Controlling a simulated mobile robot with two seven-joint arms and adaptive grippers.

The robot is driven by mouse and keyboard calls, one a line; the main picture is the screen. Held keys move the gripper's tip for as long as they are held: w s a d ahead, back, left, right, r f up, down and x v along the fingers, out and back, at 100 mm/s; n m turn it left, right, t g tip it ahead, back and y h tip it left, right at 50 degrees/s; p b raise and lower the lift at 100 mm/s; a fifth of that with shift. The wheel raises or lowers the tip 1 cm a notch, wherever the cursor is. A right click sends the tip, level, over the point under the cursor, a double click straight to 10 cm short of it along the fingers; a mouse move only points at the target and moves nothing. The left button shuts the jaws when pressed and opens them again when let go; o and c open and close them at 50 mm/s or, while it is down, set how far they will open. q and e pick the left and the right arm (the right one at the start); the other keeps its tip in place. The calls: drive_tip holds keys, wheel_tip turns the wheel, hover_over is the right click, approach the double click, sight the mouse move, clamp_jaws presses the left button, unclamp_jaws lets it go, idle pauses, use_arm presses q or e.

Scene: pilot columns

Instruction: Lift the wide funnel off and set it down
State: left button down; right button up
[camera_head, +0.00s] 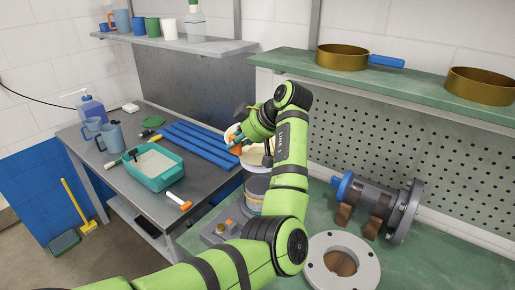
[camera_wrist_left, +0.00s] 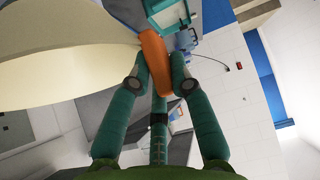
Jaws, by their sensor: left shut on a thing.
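The wide funnel is cream with an orange tab; its pale bowl (camera_head: 254,158) shows partly behind my left arm in the head view. In the left wrist view the funnel (camera_wrist_left: 65,55) fills the upper left. My left gripper (camera_head: 240,138) is shut on the orange tab (camera_wrist_left: 155,62) at its rim, with a finger on each side. A grey cylindrical vessel (camera_head: 256,186) stands below the funnel. My arm hides part of both, so I cannot tell whether they touch. My right gripper is not in view.
A flanged ring (camera_head: 338,262) and a dark shaft part on brown blocks (camera_head: 375,207) occupy the green bench. A control box (camera_head: 219,232) sits by the vessel. The grey table holds a teal tub (camera_head: 153,184), blue bars (camera_head: 200,146) and mugs. A green shelf (camera_head: 400,83) hangs above.

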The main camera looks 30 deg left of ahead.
use_arm(q)
drive_tip(key=shift+w+r+p, duration=0.1)
drive_tip(key=shift+r+p, duration=0.6)
drive_tip(key=shift+r, duration=0.25)
drive_tip(key=shift+r+p, duration=1.05)
drive_tip(key=shift+r, duration=0.2)
drive_tip(key=shift+d+f, duration=0.1)
drive_tip(key=shift+d, duration=0.05)
